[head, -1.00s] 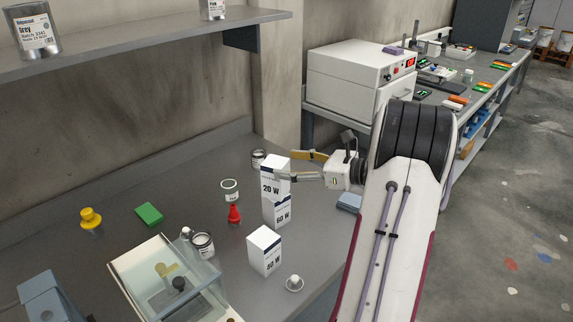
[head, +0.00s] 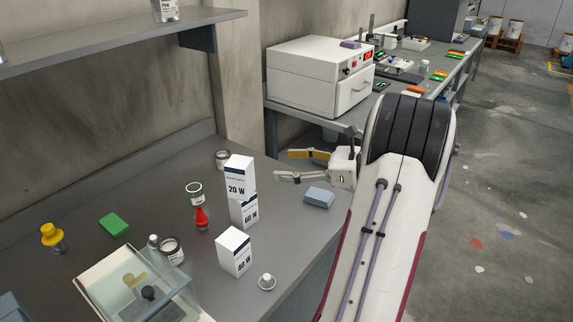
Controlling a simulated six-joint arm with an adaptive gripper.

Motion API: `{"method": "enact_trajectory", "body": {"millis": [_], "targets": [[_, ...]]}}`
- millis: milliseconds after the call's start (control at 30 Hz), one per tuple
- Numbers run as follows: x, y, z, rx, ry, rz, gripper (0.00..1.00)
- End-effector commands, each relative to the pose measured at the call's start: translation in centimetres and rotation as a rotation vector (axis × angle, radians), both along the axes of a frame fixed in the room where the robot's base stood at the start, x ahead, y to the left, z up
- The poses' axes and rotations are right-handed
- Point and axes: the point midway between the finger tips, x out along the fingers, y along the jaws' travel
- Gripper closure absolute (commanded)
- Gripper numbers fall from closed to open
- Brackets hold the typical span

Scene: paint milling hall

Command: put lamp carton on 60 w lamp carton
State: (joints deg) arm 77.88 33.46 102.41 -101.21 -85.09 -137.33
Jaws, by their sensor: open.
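The lamp carton (head: 239,178), white with a dark top and marked 20 W, stands upright on the 60 W lamp carton (head: 244,212) in the head view. The two are stacked, and the upper one looks slightly offset toward the left. My gripper (head: 282,165) is open and empty to the right of the stack, with a clear gap between its fingers and the cartons. Another white carton (head: 235,252), its wattage hard to read, stands in front of the stack.
A red cone-shaped item (head: 202,219), several small cans, a green block (head: 114,224) and a yellow-topped item (head: 52,236) stand left on the grey bench. A glass-covered balance (head: 140,285) is at front left. A blue block (head: 319,197) lies below my gripper.

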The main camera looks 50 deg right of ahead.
Motion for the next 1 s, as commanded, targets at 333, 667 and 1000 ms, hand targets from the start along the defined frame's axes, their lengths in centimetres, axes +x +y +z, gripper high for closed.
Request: {"method": "enact_trajectory", "body": {"millis": [333,667,1000], "targets": [[0.0,0.0,0.0,0.0,0.0,0.0,0.4],[0.1,0.0,0.1,0.001,0.001,-0.002,0.4],[4.8,0.3,2.7,0.08,0.046,-0.133,0.4]]}}
